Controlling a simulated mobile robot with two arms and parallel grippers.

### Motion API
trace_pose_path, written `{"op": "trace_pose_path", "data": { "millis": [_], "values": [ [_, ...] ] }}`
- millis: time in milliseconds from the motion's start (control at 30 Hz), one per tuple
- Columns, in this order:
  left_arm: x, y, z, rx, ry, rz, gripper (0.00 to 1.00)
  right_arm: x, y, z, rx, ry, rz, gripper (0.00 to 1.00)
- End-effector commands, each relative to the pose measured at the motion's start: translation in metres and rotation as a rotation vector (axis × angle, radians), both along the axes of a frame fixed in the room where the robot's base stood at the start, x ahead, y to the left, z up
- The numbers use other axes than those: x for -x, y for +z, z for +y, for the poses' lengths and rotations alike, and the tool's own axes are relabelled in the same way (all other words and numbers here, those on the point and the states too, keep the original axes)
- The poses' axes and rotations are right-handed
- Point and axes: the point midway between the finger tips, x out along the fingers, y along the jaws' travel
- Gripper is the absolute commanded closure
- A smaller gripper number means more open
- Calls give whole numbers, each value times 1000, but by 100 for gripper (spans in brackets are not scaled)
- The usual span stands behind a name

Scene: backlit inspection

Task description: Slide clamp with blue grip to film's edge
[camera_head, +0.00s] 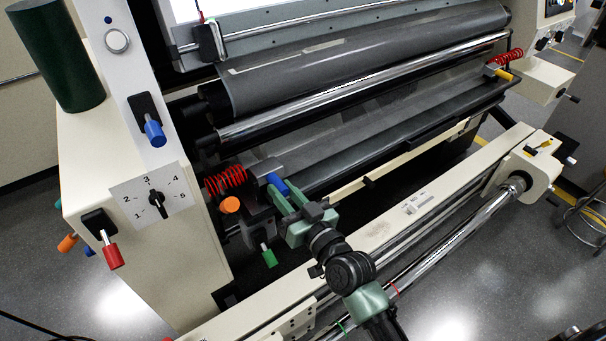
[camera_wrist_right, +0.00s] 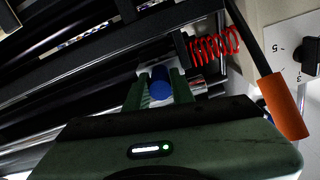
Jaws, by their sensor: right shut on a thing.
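The blue grip (camera_head: 278,184) of the clamp sits at the left end of the machine, beside a red coil. My right gripper (camera_head: 284,196) is shut on this blue grip. In the right wrist view the blue grip (camera_wrist_right: 161,84) shows between the two green fingers (camera_wrist_right: 159,92). The grey clamp body (camera_head: 264,169) is partly visible behind the grip. The dark film (camera_head: 360,75) runs over the rollers above. I cannot tell how the clamp meets the film's edge. My left gripper is not in view.
A red coil (camera_head: 226,180), an orange knob (camera_head: 230,204) and a green-handled lever (camera_head: 269,256) crowd the grip's left side. A yellow-gripped clamp (camera_head: 499,73) stands at the far right end. A cream beam (camera_head: 400,215) crosses in front, under my right arm.

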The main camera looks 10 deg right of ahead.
Motion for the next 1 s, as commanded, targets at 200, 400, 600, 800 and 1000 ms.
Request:
{"op": "trace_pose_path", "data": {
  "millis": [200, 400, 600, 800, 1000],
  "values": [
    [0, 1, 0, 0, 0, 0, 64, 2, 0, 5, 1, 1, -1, 100],
    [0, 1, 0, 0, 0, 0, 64, 2, 0, 5, 1, 1, -1, 60],
    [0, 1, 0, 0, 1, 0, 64, 2, 0, 4, 1, 1, -1, 55],
    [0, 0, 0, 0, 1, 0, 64, 6, -1, 3, 2, 0, -2, 55],
    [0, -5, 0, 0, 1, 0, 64, 35, -3, -8, 3, 0, 1, 55]
  ]
}}
